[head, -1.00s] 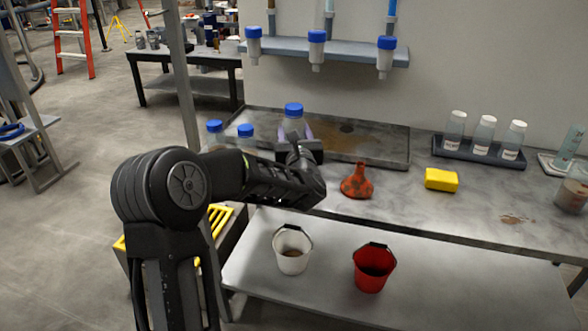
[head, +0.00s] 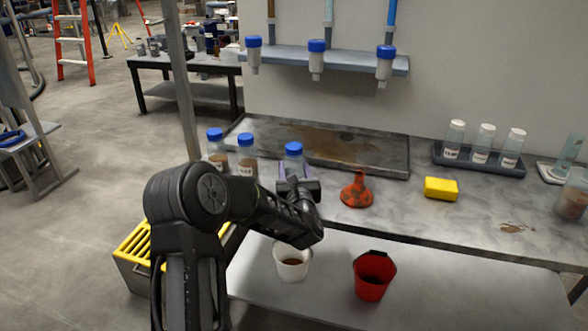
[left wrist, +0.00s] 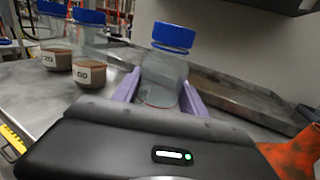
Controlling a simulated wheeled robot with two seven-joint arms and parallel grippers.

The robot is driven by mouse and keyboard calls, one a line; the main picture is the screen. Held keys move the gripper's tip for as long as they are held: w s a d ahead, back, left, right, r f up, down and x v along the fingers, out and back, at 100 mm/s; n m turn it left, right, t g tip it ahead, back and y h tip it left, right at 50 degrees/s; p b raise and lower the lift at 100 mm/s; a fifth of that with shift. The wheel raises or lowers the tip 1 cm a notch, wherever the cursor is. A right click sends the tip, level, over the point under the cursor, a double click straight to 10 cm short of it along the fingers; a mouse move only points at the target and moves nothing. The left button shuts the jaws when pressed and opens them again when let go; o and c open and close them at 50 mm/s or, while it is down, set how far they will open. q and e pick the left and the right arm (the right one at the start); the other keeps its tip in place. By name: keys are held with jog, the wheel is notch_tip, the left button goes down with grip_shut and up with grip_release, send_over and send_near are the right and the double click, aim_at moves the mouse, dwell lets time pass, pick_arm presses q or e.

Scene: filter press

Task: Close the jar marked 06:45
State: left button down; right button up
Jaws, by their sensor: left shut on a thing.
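My left gripper (head: 298,188) is shut on a clear jar (head: 293,165) with a blue cap (head: 294,149) on its top. In the left wrist view the jar (left wrist: 162,80) stands between two purple fingers, with the blue cap (left wrist: 173,37) above them. I cannot tell how tightly the cap sits. No label shows on this jar. Two more blue-capped jars (head: 216,150) (head: 247,158) stand to its left on the bench. They hold brown matter and carry white labels, too blurred to read surely. My right gripper is not in view.
A stained metal tray (head: 385,165) lies behind the held jar. An orange funnel (head: 356,190) and yellow sponge (head: 441,188) are to its right. A dark rack (head: 478,160) holds several clear jars. White (head: 292,262) and red (head: 374,275) buckets stand on the lower shelf.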

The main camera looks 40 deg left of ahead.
pick_arm(q)
jog(key=shift+f+b, duration=0.15)
jog(key=shift+b, duration=0.2)
jog(key=c, duration=0.6)
grip_release()
jog(key=shift+c, duration=0.2)
jog(key=shift+r+p, duration=0.25)
jog(key=shift+p, duration=0.15)
jog(key=b+v, duration=0.2)
jog(key=v, duration=1)
